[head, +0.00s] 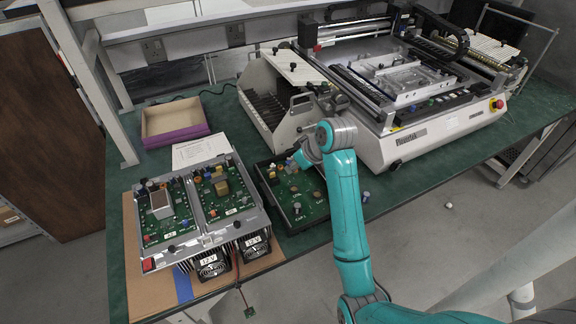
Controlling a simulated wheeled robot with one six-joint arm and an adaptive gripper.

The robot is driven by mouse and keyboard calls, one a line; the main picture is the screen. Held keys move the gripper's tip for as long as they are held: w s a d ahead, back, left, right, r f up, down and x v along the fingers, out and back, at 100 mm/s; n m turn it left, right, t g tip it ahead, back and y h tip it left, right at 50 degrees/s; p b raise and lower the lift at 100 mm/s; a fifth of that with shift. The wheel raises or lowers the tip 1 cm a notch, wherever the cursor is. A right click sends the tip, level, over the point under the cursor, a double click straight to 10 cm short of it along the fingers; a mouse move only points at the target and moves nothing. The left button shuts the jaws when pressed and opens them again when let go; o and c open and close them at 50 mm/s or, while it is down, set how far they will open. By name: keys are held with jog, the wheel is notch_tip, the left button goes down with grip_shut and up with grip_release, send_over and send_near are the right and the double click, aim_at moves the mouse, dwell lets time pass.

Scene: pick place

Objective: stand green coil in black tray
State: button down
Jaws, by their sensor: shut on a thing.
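The black tray (313,221) lies on the green bench top right of the two circuit-board units. It has a green board inside with several small parts standing on it. My gripper (293,164) is low over the far part of the tray, at the end of my teal arm. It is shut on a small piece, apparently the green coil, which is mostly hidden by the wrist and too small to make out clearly. I cannot tell whether that piece touches the tray floor.
A silver twin-board unit (190,205) with fans stands close left of the tray. A purple-sided open box (177,136) and a white sheet (203,151) lie behind. A large white machine (420,135) fills the right back. A small grey-blue cylinder (365,197) stands near the bench's front edge.

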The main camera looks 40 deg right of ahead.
jog(key=shift+f, duration=3.15)
jog(key=shift+f, duration=0.65)
jog(key=c, duration=1)
grip_release()
jog(key=shift+c, duration=1.7)
jog(key=shift+r, duration=3.5)
